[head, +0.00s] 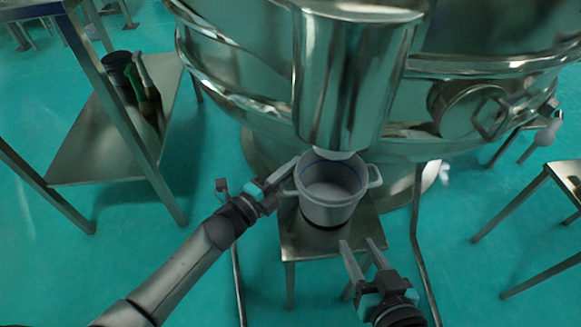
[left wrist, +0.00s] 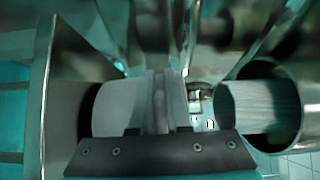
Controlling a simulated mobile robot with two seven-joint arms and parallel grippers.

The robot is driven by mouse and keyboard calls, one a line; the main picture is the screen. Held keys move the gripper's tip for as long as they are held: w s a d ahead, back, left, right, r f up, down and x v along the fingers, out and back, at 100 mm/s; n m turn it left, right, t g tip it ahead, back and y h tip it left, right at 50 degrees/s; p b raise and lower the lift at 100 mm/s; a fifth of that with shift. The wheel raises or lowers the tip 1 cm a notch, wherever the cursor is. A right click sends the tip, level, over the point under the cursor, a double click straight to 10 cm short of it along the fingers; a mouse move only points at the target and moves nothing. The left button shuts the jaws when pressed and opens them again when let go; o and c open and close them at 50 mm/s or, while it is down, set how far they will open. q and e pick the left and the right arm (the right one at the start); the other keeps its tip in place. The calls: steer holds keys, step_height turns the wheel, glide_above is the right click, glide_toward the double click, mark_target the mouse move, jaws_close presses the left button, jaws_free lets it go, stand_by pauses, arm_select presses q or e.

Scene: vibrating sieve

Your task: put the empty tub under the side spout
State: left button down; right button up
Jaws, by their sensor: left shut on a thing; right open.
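The tub (head: 330,213) is a pale grey metal pot with two side handles, upright and empty-looking inside. It is over the small metal stand (head: 299,244), directly below the side spout (head: 345,85), a wide steel cylinder with a pale inner lip. My left gripper (head: 289,178) is shut on the tub's left handle; its closed fingers (left wrist: 162,100) also show in the left wrist view. A dark band shows beneath the tub; I cannot tell whether the tub touches the stand. My right gripper (head: 360,253) is open and empty, in front of the stand at the right.
The large round sieve body (head: 235,70) fills the back. A metal shelf table (head: 75,160) with a dark container and a green bottle stands at left. Another metal table (head: 566,176) is at right. A stand leg or pipe (head: 416,235) rises right of the tub.

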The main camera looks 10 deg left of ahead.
arm_select(q)
steer(key=shift+f+b, duration=0.35)
arm_select(e)
steer(key=shift+f, duration=0.3)
arm_select(q)
steer(key=c, duration=0.8)
jaws_free()
steer(key=shift+f, duration=0.1)
arm_select(e)
steer(key=shift+a+r, duration=0.1)
arm_select(q)
steer(key=shift+s, duration=0.1)
steer(key=p+v, duration=0.1)
steer(key=v, duration=0.1)
steer(key=shift+s+a, duration=0.15)
steer(key=shift+s, duration=0.1)
steer(key=p+v, duration=0.4)
steer(key=v, duration=0.8)
steer(key=shift+s+a, duration=0.15)
steer(key=shift+s, duration=0.05)
arm_select(e)
steer(key=s+d+g+h, duration=0.4)
steer(key=s+d+g, duration=0.1)
steer(key=d+g, duration=0.2)
steer(key=shift+s+d+r+m, duration=0.2)
steer(key=shift+s+d+m, duration=0.15)
steer(key=shift+d, duration=0.55)
